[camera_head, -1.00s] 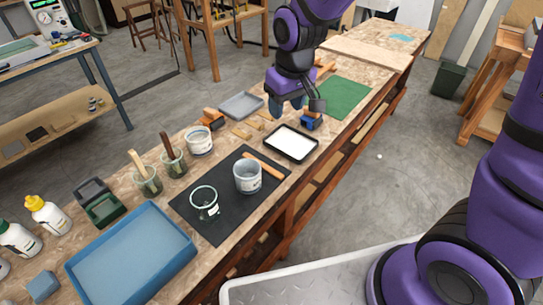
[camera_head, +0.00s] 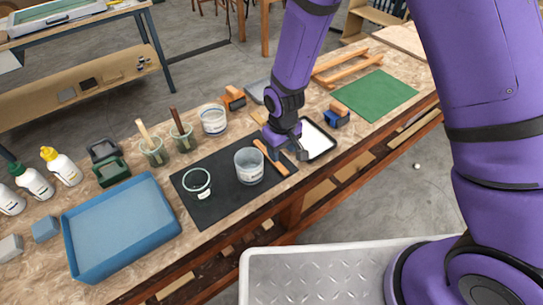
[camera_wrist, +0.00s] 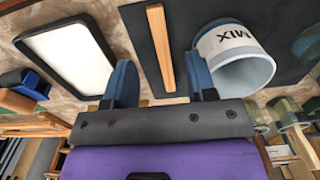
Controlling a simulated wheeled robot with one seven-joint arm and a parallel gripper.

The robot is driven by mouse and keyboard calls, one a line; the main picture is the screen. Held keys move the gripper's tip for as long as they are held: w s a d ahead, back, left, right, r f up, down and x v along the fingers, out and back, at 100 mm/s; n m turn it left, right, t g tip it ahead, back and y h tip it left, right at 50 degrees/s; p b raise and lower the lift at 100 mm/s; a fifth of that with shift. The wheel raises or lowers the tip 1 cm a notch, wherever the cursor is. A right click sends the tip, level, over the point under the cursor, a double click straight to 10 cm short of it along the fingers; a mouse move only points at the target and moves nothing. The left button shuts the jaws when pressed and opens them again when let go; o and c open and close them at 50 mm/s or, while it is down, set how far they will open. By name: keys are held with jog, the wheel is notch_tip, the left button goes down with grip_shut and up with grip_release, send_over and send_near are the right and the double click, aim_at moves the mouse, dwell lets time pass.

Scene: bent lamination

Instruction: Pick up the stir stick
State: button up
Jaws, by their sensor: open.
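The stir stick (camera_head: 264,151) is a thin orange-brown wooden stick lying on the black mat (camera_head: 218,205), to the right of the grey mixing cup (camera_head: 249,165). In the wrist view the stick (camera_wrist: 160,45) runs up the picture, with its lower end between my two blue fingers. My gripper (camera_head: 283,147) is above the right part of the stick, beside the tray with the white sheet. My gripper (camera_wrist: 162,82) is open in the wrist view, with nothing held. In the head view my gripper hides part of the stick.
The cup marked MIX (camera_wrist: 234,55) stands close to the right finger in the wrist view. The black-rimmed white tray (camera_wrist: 72,55) lies to the left.

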aim_at(282, 169)
jog(key=shift+s+d+f, duration=0.1)
jog(key=shift+f, duration=1.75)
jog(key=shift+d+f, duration=0.1)
jog(key=shift+f, duration=1.75)
grip_shut()
